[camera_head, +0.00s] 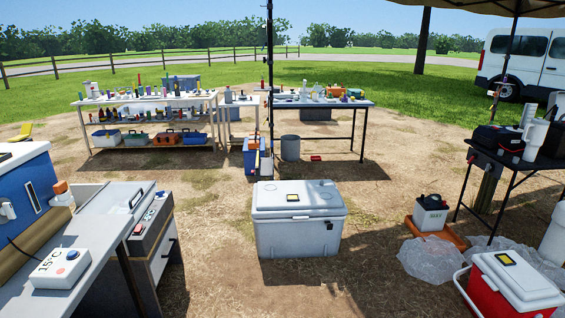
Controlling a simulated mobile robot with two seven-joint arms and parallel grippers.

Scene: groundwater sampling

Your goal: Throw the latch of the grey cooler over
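The grey cooler (298,240) stands on the bare ground in the middle of the head view, a short way ahead. A small dark fitting, which looks like the latch (329,226), sits on the front near the right corner, just below the lid edge. It is too small to tell which way it is thrown. Neither of my grippers is in view.
A red cooler (480,292) with a white lid stands at the lower right near plastic sheeting (430,262). A grey counter (95,225) is at left, a dark table (545,165) at right. A pole rises behind the cooler. Ground before the cooler is clear.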

